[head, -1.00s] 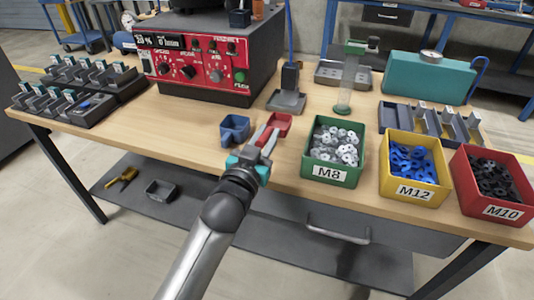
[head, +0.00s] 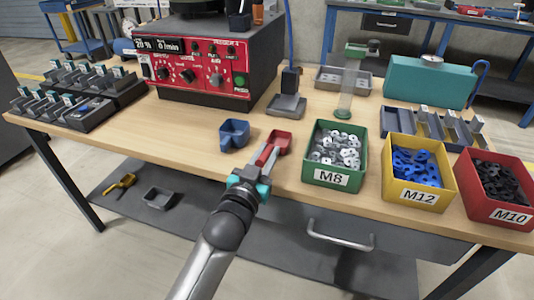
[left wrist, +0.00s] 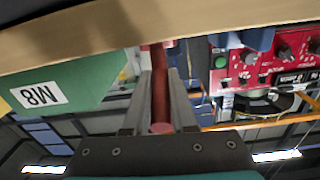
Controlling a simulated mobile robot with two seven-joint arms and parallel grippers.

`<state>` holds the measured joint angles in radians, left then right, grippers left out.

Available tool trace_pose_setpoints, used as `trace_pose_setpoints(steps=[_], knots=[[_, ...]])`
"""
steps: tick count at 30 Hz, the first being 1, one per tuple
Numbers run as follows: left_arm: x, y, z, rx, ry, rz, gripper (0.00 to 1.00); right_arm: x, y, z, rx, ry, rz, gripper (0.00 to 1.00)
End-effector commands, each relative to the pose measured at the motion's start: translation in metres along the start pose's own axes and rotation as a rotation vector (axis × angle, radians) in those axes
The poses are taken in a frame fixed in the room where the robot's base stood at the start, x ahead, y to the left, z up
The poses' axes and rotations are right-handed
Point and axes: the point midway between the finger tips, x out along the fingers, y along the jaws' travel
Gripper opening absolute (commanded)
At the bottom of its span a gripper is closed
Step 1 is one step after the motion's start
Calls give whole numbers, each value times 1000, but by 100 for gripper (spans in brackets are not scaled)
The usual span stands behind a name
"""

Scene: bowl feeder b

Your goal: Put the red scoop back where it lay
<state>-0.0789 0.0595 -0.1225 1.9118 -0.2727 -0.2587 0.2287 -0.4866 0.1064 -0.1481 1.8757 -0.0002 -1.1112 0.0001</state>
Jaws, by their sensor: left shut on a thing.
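The red scoop (head: 281,140) is near the front edge of the table, between the blue scoop and the green M8 bin. My left gripper (head: 264,160) is shut on its handle, with the scoop's bowl pointing away from me. In the left wrist view the red handle (left wrist: 159,90) stands between the two fingers. Whether the scoop touches the table top cannot be told. The inside of its bowl is too small to read. My right gripper is not in view.
The blue scoop (head: 234,133) lies just left. The green M8 bin (head: 336,156) stands close on the right, then the yellow M12 bin (head: 417,172) and red M10 bin (head: 497,189). The feeder controller (head: 202,64) and a grey stand (head: 287,104) are behind. Bare table lies left.

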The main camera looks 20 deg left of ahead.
Motion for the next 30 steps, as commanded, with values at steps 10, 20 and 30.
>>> trace_pose_setpoints(steps=[10, 20, 30], knots=[[0, 0, 1, 0, -1, 0, 55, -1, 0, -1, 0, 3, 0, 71], [-3, 0, -1, 0, -2, 0, 55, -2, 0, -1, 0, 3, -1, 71], [-51, 0, -1, -1, -5, -1, 55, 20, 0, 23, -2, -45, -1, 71]])
